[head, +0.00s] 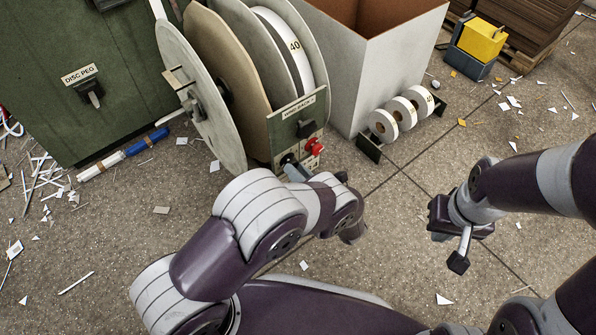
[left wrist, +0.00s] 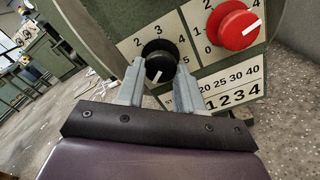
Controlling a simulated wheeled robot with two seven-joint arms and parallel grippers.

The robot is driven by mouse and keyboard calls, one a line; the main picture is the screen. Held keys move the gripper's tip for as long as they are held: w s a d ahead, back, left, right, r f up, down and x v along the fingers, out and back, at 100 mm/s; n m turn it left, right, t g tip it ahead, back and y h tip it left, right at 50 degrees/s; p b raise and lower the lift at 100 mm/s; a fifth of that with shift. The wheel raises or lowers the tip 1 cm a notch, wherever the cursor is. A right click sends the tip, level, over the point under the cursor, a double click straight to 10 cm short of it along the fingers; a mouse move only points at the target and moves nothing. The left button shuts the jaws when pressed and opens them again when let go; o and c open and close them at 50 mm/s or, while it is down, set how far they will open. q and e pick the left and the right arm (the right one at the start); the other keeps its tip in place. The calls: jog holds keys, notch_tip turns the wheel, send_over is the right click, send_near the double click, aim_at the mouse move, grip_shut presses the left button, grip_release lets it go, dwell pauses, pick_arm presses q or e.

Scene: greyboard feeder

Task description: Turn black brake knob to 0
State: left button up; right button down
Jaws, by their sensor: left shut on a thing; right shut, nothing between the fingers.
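The black brake knob (left wrist: 158,57) sits on the pale control panel in the left wrist view. Its white pointer line points down and slightly left. The numbers 2, 3 and 4 show above it; the scale's lower part is hidden by the knob and fingers, and I see no 0 beside it. My left gripper (left wrist: 160,84) is shut on the black knob, one finger on each side. In the head view my left gripper (head: 295,171) is at the panel's lower edge, partly covered by my arm. My right gripper (head: 457,245) is shut and empty above the floor.
A red knob (left wrist: 236,27) with its own scale is close right of the black one. Large reel discs (head: 205,85) stand left of the panel (head: 299,120). A grey bin (head: 372,60) and small rolls (head: 402,113) stand right. Scraps litter the open floor.

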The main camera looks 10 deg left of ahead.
pick_arm(q)
jog(key=o, duration=1)
jog(key=shift+o, duration=0.2)
jog(key=b+v, duration=0.1)
jog(key=v, duration=1.1)
jog(key=shift+s+d, duration=0.3)
